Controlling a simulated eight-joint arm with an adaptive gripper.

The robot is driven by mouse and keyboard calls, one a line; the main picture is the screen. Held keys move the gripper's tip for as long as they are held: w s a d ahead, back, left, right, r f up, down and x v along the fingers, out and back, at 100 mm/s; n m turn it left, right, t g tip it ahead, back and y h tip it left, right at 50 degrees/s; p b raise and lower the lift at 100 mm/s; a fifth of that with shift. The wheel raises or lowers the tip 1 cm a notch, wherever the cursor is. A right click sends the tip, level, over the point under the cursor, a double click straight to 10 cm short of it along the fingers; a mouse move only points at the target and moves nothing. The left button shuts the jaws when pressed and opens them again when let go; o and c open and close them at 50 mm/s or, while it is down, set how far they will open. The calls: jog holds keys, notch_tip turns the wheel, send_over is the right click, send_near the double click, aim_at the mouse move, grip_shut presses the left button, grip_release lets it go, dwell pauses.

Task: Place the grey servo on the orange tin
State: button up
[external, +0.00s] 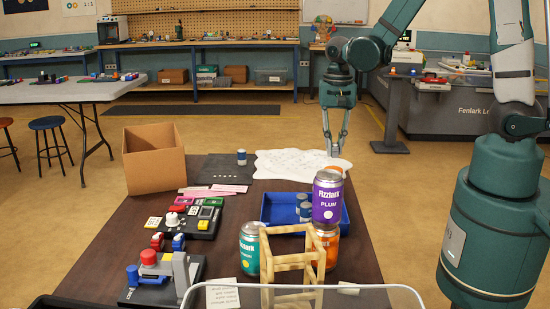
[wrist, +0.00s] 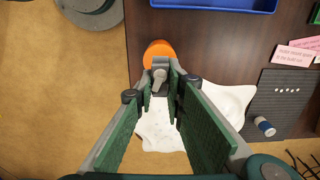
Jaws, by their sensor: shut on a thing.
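My gripper (external: 334,150) points down at the far right of the dark table and is shut on a small grey servo (wrist: 160,78). In the wrist view the servo sits between the fingertips (wrist: 160,68). The orange tin (wrist: 158,52) shows just beyond the fingertips, partly covered by them. In the external view only a little of the tin (external: 336,170) shows behind the purple can, below my gripper. I cannot tell whether the servo touches the tin.
A purple can (external: 327,197) stands on an orange can (external: 327,247) in front. A white sheet (external: 285,163) lies beside my gripper. A blue tray (external: 268,212), a wooden frame (external: 268,262), a teal can (external: 250,248) and a cardboard box (external: 153,160) occupy the table.

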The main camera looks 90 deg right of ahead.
aim_at(334, 157)
jog(key=shift+f, duration=0.15)
jog(key=shift+f+b, duration=0.45)
jog(key=shift+f, duration=1.55)
jog(key=shift+f, duration=0.25)
jog(key=o, duration=0.9)
jog(key=shift+r, duration=0.1)
jog(key=shift+r, duration=0.2)
jog(key=shift+r+p, duration=1.2)
jog(key=shift+r, duration=4.75)
